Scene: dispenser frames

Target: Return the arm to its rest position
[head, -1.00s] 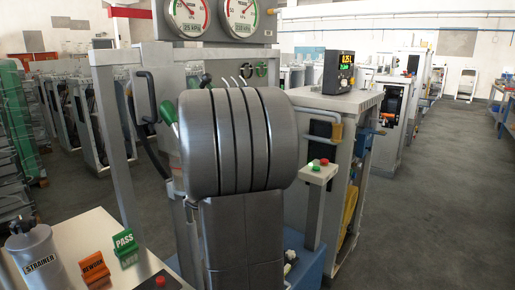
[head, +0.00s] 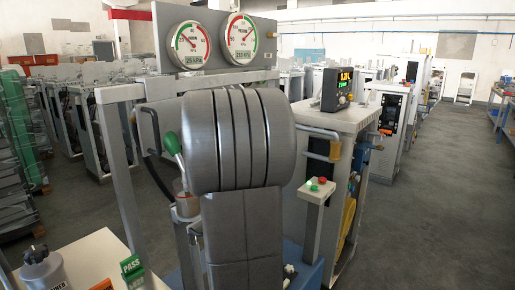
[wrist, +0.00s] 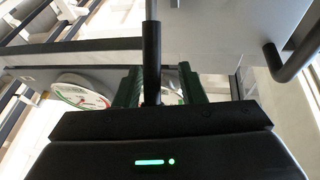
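My arm fills the middle of the head view, a thick grey ribbed joint with a dark grey link below it. A black rod (wrist: 151,55) with a grey upper part runs upright in the gap, closer to the left finger. I cannot tell whether the rod touches a finger.
A grey dispenser frame (head: 118,165) with two round gauges (head: 214,43) stands close ahead. Floor is clear at far right.

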